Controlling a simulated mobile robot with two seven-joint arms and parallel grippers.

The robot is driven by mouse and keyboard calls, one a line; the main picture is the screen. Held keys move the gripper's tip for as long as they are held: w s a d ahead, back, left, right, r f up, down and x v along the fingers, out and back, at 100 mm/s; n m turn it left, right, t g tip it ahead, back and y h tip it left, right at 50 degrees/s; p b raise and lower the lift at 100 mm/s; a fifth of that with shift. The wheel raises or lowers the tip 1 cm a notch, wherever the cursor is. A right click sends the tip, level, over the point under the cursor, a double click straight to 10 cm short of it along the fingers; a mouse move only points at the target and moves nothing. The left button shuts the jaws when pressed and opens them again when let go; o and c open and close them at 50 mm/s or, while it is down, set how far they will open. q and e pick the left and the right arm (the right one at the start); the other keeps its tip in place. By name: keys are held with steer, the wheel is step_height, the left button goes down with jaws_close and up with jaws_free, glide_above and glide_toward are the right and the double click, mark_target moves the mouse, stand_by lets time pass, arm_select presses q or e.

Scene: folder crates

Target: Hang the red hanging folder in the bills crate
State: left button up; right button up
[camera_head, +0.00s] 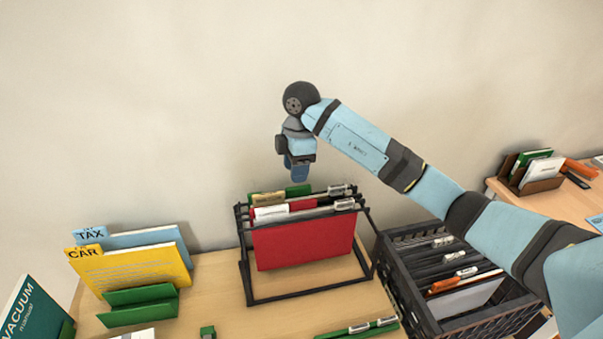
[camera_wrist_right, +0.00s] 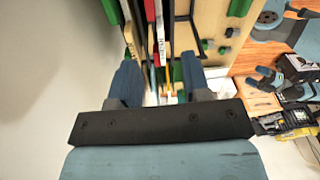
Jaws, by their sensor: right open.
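The red hanging folder (camera_head: 303,243) hangs at the front of a black wire frame (camera_head: 248,284) on the desk, with a clear tab on its top edge. My right gripper (camera_head: 299,176) is open and empty above the back of the frame, apart from the red folder. In the right wrist view its two fingers (camera_wrist_right: 160,82) are spread above the folder edges, and a red edge (camera_wrist_right: 150,12) shows between them. A black crate (camera_head: 405,300) with several hanging folders stands right of the frame; I cannot read which crate it is.
Green and pale folders hang behind the red one. A yellow CAR folder (camera_head: 132,275), a blue TAX folder and a green holder stand at the left. A green folder (camera_head: 358,330) lies at the desk's front. A second desk (camera_head: 560,203) holds a file sorter (camera_head: 530,178).

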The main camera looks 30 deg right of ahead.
mark_target(303, 201)
steer(key=shift+m+h, duration=0.5)
steer(key=shift+m, duration=0.1)
steer(key=f, duration=0.4)
steer(key=d+f+b, duration=0.1)
steer(key=f, duration=0.3)
steer(key=d+f+b, duration=0.1)
steer(key=f, duration=0.3)
steer(key=shift+w+f, duration=0.2)
steer(key=shift+f, duration=0.15)
steer(key=shift+c, duration=0.4)
jaws_close()
steer(key=shift+o, duration=0.4)
jaws_free()
steer(key=shift+r, duration=0.1)
step_height(303, 201, up, 14)
steer(key=p, duration=0.2)
steer(key=shift+f, duration=0.2)
